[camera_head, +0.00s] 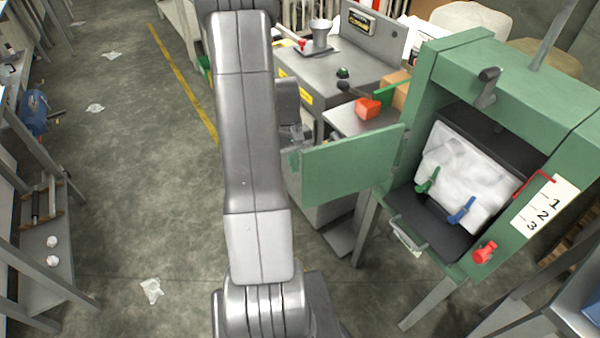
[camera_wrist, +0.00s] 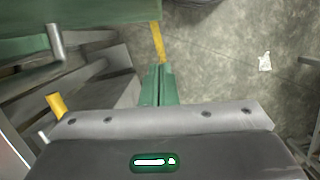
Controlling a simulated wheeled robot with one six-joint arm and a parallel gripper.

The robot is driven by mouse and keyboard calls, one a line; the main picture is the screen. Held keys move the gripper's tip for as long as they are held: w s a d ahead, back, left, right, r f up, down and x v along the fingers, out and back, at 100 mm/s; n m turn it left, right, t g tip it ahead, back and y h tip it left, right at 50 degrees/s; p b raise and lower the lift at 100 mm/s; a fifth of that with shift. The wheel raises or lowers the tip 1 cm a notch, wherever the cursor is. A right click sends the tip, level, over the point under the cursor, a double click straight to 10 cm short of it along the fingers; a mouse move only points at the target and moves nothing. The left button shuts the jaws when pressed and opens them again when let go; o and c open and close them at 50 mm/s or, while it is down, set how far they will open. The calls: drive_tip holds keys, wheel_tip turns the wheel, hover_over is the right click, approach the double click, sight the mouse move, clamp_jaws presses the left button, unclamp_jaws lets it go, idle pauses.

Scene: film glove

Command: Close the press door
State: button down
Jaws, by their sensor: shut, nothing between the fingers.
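The green press (camera_head: 450,65) stands at the right in the head view. Its door (camera_head: 350,165) is a flat green panel, swung open to the left of the press opening. In the wrist view, a green panel that looks like the door (camera_wrist: 100,12) crosses the top left, with a short grey cylinder below its edge. My gripper (camera_wrist: 158,85) shows there as two green fingers shut together and empty, with a visible gap below the panel. In the head view the gripper is mostly hidden behind my arm, close to the door's left edge; I cannot tell whether it touches.
Inside the press are a white pad (camera_head: 465,170), a green lever (camera_head: 428,180) and a blue lever (camera_head: 463,211). A grey bench (camera_head: 340,75) stands behind the door, with an orange-red object (camera_head: 368,108) near it. The floor (camera_head: 150,200) at left is mostly clear, with scraps of litter.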

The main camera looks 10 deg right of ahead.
sight(302, 174)
drive_tip(key=shift+s+d+r, duration=0.1)
drive_tip(key=shift+s+d, duration=0.15)
drive_tip(key=shift+s, duration=0.45)
drive_tip(key=shift+s+d+f, duration=0.1)
drive_tip(key=shift+s+d, duration=0.15)
drive_tip(key=shift+s, duration=0.4)
drive_tip(key=shift+s+d+r, duration=0.1)
drive_tip(key=shift+s+d, duration=0.15)
drive_tip(key=shift+s, duration=0.45)
drive_tip(key=shift+s, duration=0.1)
